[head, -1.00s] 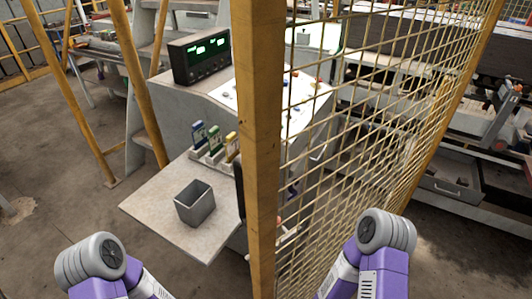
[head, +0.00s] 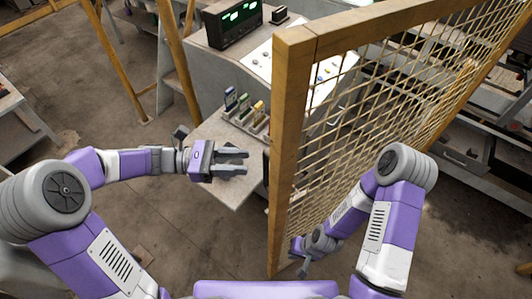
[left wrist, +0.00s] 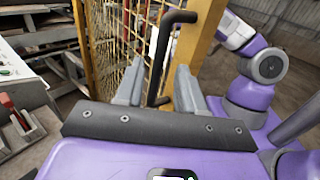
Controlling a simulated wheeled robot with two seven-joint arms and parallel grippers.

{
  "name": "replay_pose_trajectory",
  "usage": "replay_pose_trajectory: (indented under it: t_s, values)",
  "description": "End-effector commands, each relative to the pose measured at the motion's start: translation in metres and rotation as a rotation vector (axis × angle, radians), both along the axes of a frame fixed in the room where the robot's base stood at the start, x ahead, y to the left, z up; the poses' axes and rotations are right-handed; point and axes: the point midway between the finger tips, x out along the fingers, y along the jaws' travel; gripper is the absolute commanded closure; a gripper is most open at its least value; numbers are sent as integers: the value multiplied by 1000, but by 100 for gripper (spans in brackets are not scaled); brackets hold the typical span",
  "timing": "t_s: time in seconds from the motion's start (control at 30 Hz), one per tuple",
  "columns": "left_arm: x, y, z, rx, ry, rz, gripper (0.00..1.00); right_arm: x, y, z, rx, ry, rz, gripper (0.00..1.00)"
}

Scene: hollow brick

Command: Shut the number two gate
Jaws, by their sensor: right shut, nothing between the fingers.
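The gate is a yellow mesh panel (head: 345,130) in a yellow frame, standing upright on the right of the head view. No number shows on it. Its near post (head: 286,140) carries a black bar handle, seen in the left wrist view (left wrist: 158,55) and partly in the head view (head: 266,167). My left gripper (head: 245,162) is open just left of the post. In the left wrist view the handle stands between its spread fingers, with gaps on both sides. My right gripper (head: 298,258) is shut and empty, low near the foot of the post.
A control desk (head: 205,62) with a green-lit display (head: 236,22) stands behind my left gripper. Shelving and machinery stand beyond the mesh. The floor (head: 120,130) at left is clear.

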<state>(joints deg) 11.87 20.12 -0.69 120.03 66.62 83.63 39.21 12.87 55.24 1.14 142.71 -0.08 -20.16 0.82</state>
Motion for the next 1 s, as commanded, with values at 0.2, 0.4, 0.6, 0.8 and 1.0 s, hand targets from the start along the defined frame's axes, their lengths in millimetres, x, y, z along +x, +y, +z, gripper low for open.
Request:
replay_pose_trajectory:
  t_s: [0.2, 0.4, 0.6, 0.8, 1.0]
  values:
    - [-2, -33, 0, -3, 2, -6, 62, 0, 0, 3, 0, 0, 0, 100]
    - [-3, -61, 0, -1, 1, -4, 62, 0, 0, 5, 0, 0, 0, 100]
    - [-3, -71, -1, 0, 1, -2, 62, 0, 0, 6, 0, 0, 0, 100]
    - [-3, -72, -1, 1, 0, -2, 62, 0, 0, 6, 0, 0, 0, 100]
    - [-3, -71, -1, 1, 0, -2, 89, 0, 0, 6, 0, 0, 0, 100]
